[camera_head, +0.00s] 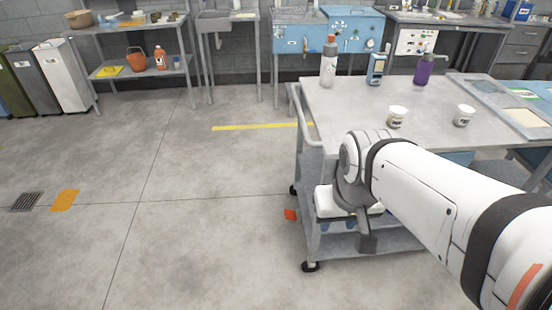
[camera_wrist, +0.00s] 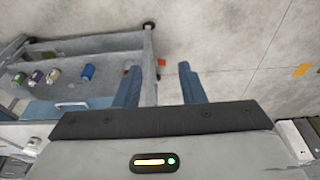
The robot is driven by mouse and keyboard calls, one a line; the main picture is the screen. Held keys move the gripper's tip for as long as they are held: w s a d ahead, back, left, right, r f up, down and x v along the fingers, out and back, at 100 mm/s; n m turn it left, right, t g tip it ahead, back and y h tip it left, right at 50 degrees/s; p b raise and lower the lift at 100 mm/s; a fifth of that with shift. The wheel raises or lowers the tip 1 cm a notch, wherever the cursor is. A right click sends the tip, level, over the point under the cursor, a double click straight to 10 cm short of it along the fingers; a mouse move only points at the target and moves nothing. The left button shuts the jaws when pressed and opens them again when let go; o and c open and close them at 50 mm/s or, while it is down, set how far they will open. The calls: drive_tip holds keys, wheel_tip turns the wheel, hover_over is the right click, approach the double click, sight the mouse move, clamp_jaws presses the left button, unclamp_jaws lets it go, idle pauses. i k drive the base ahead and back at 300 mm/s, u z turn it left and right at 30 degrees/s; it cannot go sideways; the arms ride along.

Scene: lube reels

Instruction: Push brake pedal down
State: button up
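A small red-orange piece (camera_head: 290,214), which looks like the brake pedal, sits low at the left side of the grey cart (camera_head: 307,180), between its two visible casters. In the wrist view a red-orange patch (camera_wrist: 161,62) shows between my fingers, beyond them. My gripper (camera_wrist: 160,80) is open, its two blue-grey fingers apart with nothing between them. In the head view my gripper (camera_head: 367,243) points down in front of the cart's lower shelf, to the right of the red piece and apart from it. Whether the pedal is up or down is too small to tell.
The cart top holds a spray bottle (camera_head: 328,62), a blue device (camera_head: 376,68), a purple bottle (camera_head: 423,68) and two white tubs (camera_head: 397,116). A front caster (camera_head: 310,266) stands near my arm. The floor left of the cart is clear.

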sight(290, 215)
drive_tip(key=z, duration=0.05)
drive_tip(key=k, duration=0.55)
drive_tip(key=u, duration=0.85)
drive_tip(key=i, duration=2.65)
drive_tip(key=z, duration=0.85)
drive_tip(key=k, duration=0.85)
drive_tip(key=z, duration=0.2)
drive_tip(key=i, duration=0.55)
drive_tip(key=u, duration=0.05)
